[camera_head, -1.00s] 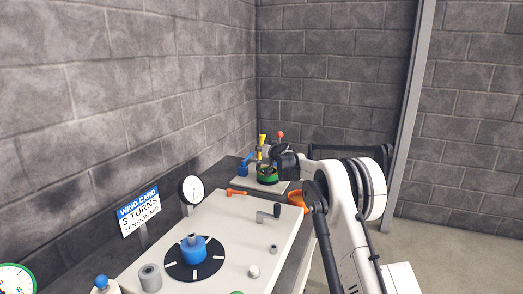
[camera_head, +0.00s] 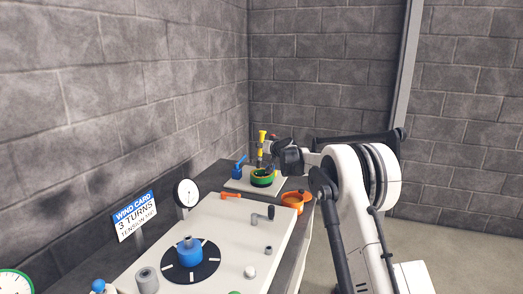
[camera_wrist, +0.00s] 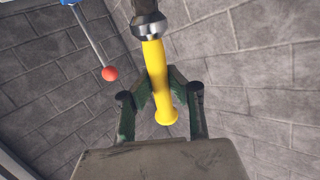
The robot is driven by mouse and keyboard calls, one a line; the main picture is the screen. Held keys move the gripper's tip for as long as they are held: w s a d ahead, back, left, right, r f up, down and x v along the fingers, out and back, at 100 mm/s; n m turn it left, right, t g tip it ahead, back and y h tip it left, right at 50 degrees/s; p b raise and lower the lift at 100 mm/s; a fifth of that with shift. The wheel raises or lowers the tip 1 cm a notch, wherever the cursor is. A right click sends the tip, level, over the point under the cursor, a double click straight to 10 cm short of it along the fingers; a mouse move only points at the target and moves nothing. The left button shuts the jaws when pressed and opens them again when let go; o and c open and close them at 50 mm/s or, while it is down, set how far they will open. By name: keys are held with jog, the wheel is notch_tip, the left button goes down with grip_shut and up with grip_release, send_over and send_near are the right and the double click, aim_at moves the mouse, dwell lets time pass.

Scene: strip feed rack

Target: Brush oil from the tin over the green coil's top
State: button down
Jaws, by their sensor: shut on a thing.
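The brush has a yellow handle (camera_wrist: 157,75), a metal collar and a dark end at the top of the wrist view. My gripper (camera_wrist: 160,97) is shut on that handle, its fingers on either side. In the head view, the yellow handle (camera_head: 262,136) stands roughly upright above the green coil (camera_head: 262,181), at the far end of the bench. The brush's lower end is too small there to tell whether it touches the coil. An orange round container (camera_head: 296,198), perhaps the tin, stands to the right of the coil; its contents are unclear.
The coil sits on a pale plate (camera_head: 236,186) beside a blue part (camera_head: 240,168). A red ball on a rod (camera_wrist: 109,73) is near the brush. The pale bench top (camera_head: 215,225) carries a crank, a gauge (camera_head: 187,193) and a blue hub (camera_head: 190,249). Walls close in behind.

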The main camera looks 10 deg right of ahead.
aim_at(261, 137)
jog(key=shift+r+p, duration=0.7)
jog(key=shift+r, duration=1.1)
